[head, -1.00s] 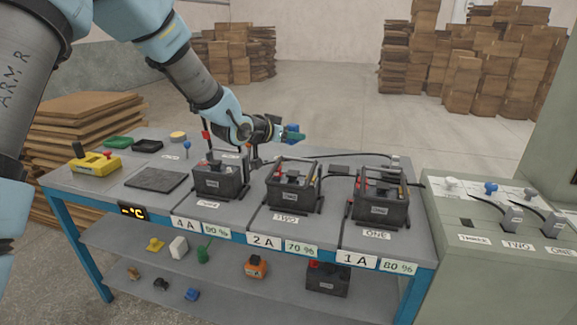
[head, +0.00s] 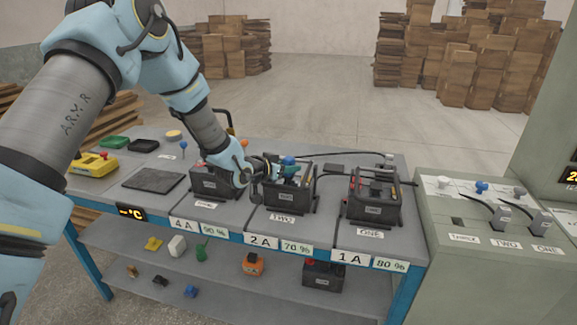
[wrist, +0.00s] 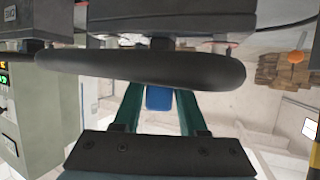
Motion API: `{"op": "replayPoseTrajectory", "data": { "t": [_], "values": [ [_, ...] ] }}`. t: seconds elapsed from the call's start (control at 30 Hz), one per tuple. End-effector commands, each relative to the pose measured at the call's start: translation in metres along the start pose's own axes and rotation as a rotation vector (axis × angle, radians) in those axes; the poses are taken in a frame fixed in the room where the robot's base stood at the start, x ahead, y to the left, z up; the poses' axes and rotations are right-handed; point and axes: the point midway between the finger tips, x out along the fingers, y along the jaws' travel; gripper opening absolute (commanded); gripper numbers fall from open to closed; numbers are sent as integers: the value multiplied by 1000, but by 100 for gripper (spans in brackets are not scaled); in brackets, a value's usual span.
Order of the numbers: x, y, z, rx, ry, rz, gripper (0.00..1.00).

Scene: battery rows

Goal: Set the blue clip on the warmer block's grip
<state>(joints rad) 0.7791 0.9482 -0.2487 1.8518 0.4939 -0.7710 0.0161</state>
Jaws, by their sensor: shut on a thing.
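The blue clip (head: 289,160) is between the teal fingers of my gripper (head: 283,172), which is shut on it. In the wrist view the clip (wrist: 159,98) shows between the two fingers, behind a dark rounded bar (wrist: 140,70) that looks like a block's grip. Three dark blocks stand on the bench: the left block (head: 213,184), block TWO (head: 287,198) in the middle, and block ONE (head: 372,210). My gripper is over block TWO's top. Whether the clip touches the grip cannot be told. The temperature display (head: 130,212) shows only a dash and °C.
A yellow tool (head: 95,164) and a dark pad (head: 153,180) lie left on the bench. Cables run behind the blocks. A grey-green switch cabinet (head: 480,240) stands right. The lower shelf (head: 225,285) holds several small objects. Cardboard boxes stand far behind.

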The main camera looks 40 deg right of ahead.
Motion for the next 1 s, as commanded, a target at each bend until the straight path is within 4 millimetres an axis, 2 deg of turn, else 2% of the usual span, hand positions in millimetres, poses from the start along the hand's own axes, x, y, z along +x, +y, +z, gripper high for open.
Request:
{"op": "replayPoseTrajectory", "data": {
  "t": [0.13,0.17,0.4,0.77,0.87,1.0],
  "values": [
    [1,0,4,0,0,0,0],
    [1,0,3,0,0,0,42],
    [1,0,2,0,0,0,69],
    [-1,0,-3,0,0,0,71],
    [-13,-1,1,0,0,-2,71],
    [-41,-2,2,0,0,-3,71]
  ]
}}
